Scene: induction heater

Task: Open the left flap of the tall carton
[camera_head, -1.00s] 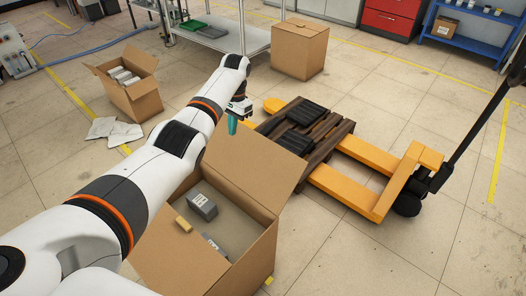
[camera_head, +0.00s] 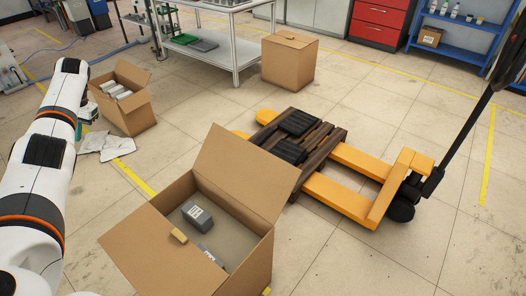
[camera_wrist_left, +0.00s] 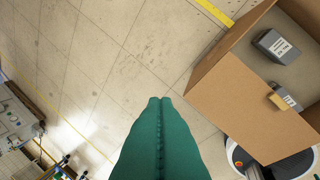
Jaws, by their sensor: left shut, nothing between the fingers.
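The tall carton (camera_head: 250,272) stands on the floor at the lower middle of the head view. Its left flap (camera_head: 150,245) is folded outward to the lower left, and another flap (camera_head: 245,172) stands up at the far side. Inside lie grey boxes (camera_head: 197,216) and a small tan block (camera_head: 179,236). My left gripper (camera_head: 82,130) is to the left of the carton, apart from it. Its teal fingers (camera_wrist_left: 160,100) are shut and empty in the left wrist view, where the left flap (camera_wrist_left: 250,105) shows at the right. My right gripper is not in view.
A smaller open carton (camera_head: 128,108) and white papers (camera_head: 108,145) lie near my left gripper. A yellow pallet jack (camera_head: 345,195) with a wooden pallet (camera_head: 325,150) stands right of the tall carton. A closed carton (camera_head: 288,62) stands behind. Floor between is clear.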

